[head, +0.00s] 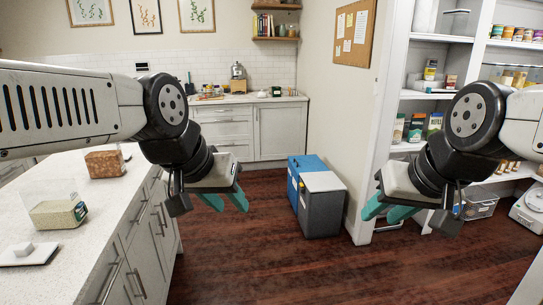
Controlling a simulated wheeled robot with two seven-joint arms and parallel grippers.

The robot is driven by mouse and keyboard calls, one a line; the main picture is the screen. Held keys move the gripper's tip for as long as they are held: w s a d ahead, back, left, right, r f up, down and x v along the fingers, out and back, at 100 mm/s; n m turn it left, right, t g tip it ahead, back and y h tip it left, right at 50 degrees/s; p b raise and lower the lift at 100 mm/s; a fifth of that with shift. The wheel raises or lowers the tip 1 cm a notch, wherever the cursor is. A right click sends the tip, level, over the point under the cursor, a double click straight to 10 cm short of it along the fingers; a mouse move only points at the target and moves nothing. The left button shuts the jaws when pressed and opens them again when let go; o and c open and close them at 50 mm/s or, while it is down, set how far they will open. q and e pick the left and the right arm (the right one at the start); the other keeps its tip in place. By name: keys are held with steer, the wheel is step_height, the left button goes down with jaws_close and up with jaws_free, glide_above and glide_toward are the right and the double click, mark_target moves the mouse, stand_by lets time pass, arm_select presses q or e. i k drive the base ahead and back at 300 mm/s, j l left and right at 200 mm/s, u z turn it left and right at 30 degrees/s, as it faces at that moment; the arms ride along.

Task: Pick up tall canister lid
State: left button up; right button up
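I cannot pick out a tall canister lid for certain. My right gripper (387,210) is also open and empty, in front of the shelf's edge.
Blue and grey bins (321,205) stand on the floor ahead. Pantry shelves (436,38) at the right hold cans, jars and boxes. A clear bin (481,205) is low at right. The middle floor is clear.

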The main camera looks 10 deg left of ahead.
mark_target(127, 157)
steer(key=i+u, duration=0.2)
steer(key=i, duration=0.45)
steer(key=i+u, duration=0.2)
steer(key=i, duration=0.5)
steer(key=i+l+u, duration=0.2)
steer(key=i, duration=0.45)
steer(key=i+u, duration=0.75)
steer(key=i+l+u, duration=0.25)
steer(key=u, duration=0.15)
steer(key=i+l+u, duration=0.25)
steer(key=u, duration=0.15)
steer(key=i+l+u, duration=0.3)
steer(key=u, duration=0.15)
steer(key=i+l+u, duration=0.45)
steer(key=k+l, duration=0.05)
steer(key=k, duration=0.05)
